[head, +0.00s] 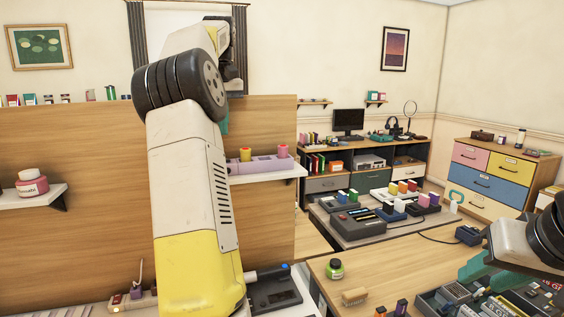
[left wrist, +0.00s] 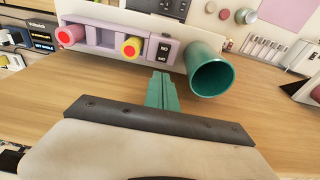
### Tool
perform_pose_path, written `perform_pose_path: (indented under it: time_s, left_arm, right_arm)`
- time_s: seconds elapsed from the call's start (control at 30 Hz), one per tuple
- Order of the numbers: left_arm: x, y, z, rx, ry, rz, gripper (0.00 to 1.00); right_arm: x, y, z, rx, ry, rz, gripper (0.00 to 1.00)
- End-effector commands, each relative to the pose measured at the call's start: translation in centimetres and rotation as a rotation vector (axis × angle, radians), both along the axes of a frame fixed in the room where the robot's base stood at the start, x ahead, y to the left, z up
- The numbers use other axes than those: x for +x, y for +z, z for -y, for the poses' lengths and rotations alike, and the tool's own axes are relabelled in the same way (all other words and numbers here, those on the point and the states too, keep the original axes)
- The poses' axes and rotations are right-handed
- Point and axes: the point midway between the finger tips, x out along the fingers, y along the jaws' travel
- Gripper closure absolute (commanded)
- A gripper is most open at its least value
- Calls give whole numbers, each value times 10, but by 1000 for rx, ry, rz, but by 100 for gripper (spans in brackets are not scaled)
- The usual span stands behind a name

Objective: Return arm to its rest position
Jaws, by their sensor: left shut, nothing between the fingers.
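My left arm rises through the left half of the head view, with its wrist raised high in front of the wooden panel. In the head view its fingers are mostly hidden behind the arm. In the left wrist view my left gripper (left wrist: 163,88) has its teal fingers together, empty, pointing at the lilac holder (left wrist: 112,32) and beside the teal cup (left wrist: 211,72). It looks apart from both. My right gripper (head: 474,268) is at the lower right of the head view, above the front desk; its dark forearm covers part of it, and its opening is unclear.
The wooden panel (head: 70,150) carries a small shelf with the lilac holder (head: 262,165) and a white shelf with a pink jar (head: 31,184). A green jar (head: 335,269) and a brush (head: 354,296) are on the front desk. A grey table (head: 350,228) with devices stands beyond.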

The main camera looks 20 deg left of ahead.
Motion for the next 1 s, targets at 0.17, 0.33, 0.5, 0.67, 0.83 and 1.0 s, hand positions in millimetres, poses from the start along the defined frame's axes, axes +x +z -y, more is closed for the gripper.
perform_pose_path:
  time_s: [0.17, 0.33, 0.5, 0.67, 0.83, 1.0]
  left_arm:
    - [0, 1, 3, 2, -7, 2, 100]
    - [-2, 8, 44, 27, -98, 28, 100]
    - [-20, 10, 115, 62, -260, 86, 100]
    - [-52, -3, 176, 74, -397, 155, 100]
    - [-98, -31, 230, 65, -523, 235, 100]
    - [-150, -73, 273, 37, -631, 323, 100]
  right_arm:
    - [0, 0, 0, 0, 0, 0, 64]
    - [0, 0, 0, 0, 0, 0, 64]
    - [0, 0, 0, 0, 0, 0, 64]
    - [0, 0, 0, 0, 0, 0, 64]
    - [0, 0, 0, 0, 0, 0, 64]
    - [0, 0, 0, 0, 0, 0, 64]
